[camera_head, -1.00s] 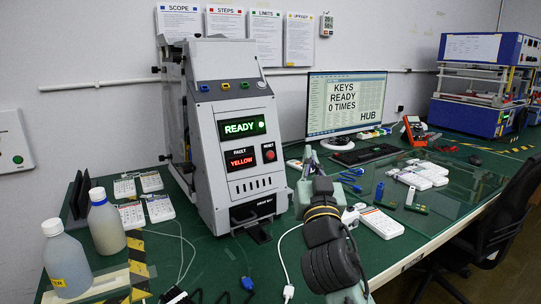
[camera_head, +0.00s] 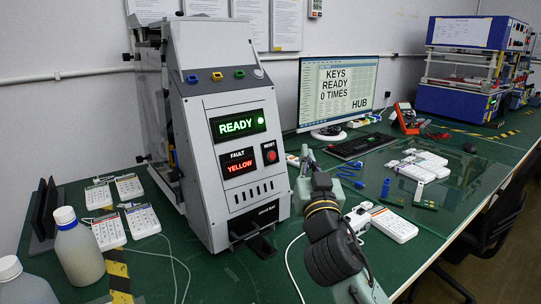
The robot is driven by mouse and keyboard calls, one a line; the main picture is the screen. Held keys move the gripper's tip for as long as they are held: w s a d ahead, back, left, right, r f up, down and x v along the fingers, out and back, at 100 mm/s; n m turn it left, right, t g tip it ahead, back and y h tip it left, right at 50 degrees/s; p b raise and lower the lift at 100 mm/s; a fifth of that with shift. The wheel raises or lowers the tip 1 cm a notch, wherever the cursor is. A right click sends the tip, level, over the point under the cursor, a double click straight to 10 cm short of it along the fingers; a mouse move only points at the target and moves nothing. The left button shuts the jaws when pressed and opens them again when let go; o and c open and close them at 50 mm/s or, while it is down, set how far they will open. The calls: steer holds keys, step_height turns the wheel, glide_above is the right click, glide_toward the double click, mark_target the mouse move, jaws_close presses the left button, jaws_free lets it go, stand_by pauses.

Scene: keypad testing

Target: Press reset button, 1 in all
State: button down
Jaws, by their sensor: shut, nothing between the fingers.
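The red round reset button (camera_head: 271,155) sits on a small black panel under the label RESET, on the sloped front of a grey test machine (camera_head: 208,95). A green READY display (camera_head: 238,124) is above it, and a red YELLOW display (camera_head: 239,167) under the label FAULT is to its left. My gripper (camera_head: 308,158) is at the end of my arm, to the right of the button in the picture and apart from it, in front of the monitor's lower left. It is small and partly hidden by my wrist; it looks shut and empty.
A monitor (camera_head: 338,92) reading KEYS READY 0 TIMES stands behind, with a black keyboard (camera_head: 362,146) before it. White keypads (camera_head: 395,225) lie right of my arm. Bottles (camera_head: 78,245) and more keypads (camera_head: 143,220) are at left. Cables cross the green table.

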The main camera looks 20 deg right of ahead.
mark_target(272, 156)
steer(key=w+a+f, duration=0.2)
steer(key=w+a, duration=0.1)
steer(key=w, duration=0.5)
steer(key=shift+a+f+b, duration=0.2)
steer(key=shift+b, duration=0.1)
stand_by(1.4)
steer(key=shift+w+a+f, duration=0.1)
steer(key=shift+w, duration=0.2)
steer(key=shift+w+a+b, duration=0.2)
steer(key=shift+w+b, duration=0.1)
steer(key=shift+w, duration=0.05)
stand_by(0.7)
steer(key=shift+s, duration=0.1)
steer(key=shift+s+d, duration=0.35)
steer(key=shift+s, duration=0.25)
